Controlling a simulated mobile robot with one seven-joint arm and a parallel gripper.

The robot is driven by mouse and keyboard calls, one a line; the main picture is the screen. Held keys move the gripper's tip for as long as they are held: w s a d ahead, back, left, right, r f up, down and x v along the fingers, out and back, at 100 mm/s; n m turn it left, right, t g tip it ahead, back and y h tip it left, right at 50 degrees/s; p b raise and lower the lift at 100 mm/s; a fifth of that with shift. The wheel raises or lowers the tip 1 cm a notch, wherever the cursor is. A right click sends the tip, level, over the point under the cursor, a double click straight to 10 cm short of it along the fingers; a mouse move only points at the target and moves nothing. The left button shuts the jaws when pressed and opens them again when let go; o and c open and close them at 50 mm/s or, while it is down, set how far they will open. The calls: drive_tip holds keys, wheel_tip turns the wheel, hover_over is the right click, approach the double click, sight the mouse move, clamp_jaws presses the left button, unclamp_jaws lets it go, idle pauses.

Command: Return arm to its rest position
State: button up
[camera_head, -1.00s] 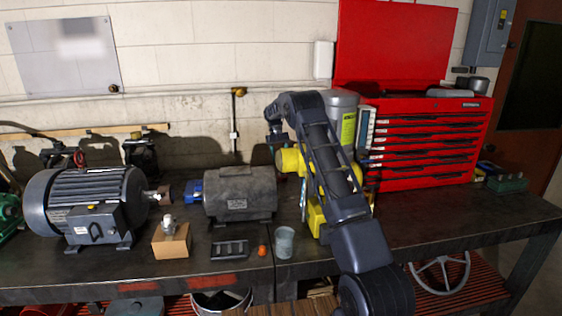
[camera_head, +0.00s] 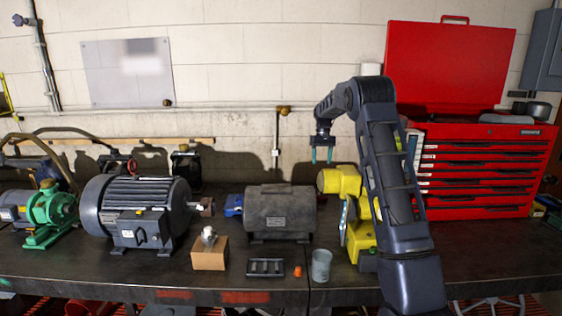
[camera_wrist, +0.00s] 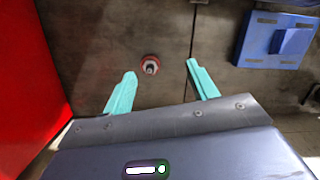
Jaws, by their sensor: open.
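My gripper (camera_head: 322,152) hangs in the air above the back of the workbench, at the end of my raised, bent arm. Its teal fingers point down and stand apart with nothing between them. In the wrist view my gripper (camera_wrist: 158,88) is also open and empty. Beyond the fingertips there, a small red and grey round part (camera_wrist: 150,64) shows against a dark surface.
The bench (camera_head: 200,283) holds a large grey motor (camera_head: 137,210), a dark motor (camera_head: 281,213), a green pump (camera_head: 52,211), a cardboard box (camera_head: 209,254), a black tray (camera_head: 265,267) and a grey cup (camera_head: 321,265). A red tool chest (camera_head: 480,165) stands right of my arm.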

drive_tip(key=s+r+t+y, duration=0.1)
drive_tip(key=s+r, duration=0.4)
drive_tip(key=s, duration=0.5)
drive_tip(key=s+a+r+m+t+y, duration=0.1)
drive_tip(key=s+r+t, duration=0.1)
drive_tip(key=s+r, duration=0.3)
drive_tip(key=s+r+m+t+y, duration=0.1)
drive_tip(key=s+r, duration=0.4)
drive_tip(key=s, duration=0.9)
drive_tip(key=shift+s+a+r+t+y, duration=0.1)
drive_tip(key=shift+s+a+t+y, duration=0.25)
drive_tip(key=shift+t, duration=0.45)
drive_tip(key=s+d+f+h, duration=0.2)
drive_tip(key=s+d, duration=0.3)
drive_tip(key=s, duration=0.7)
drive_tip(key=s+d+f+m+t+h, duration=0.1)
drive_tip(key=s+d+f, duration=0.4)
drive_tip(key=s, duration=0.7)
drive_tip(key=shift+s+d+f+h, duration=0.15)
drive_tip(key=shift+s+h, duration=0.1)
drive_tip(key=shift+h, duration=0.3)
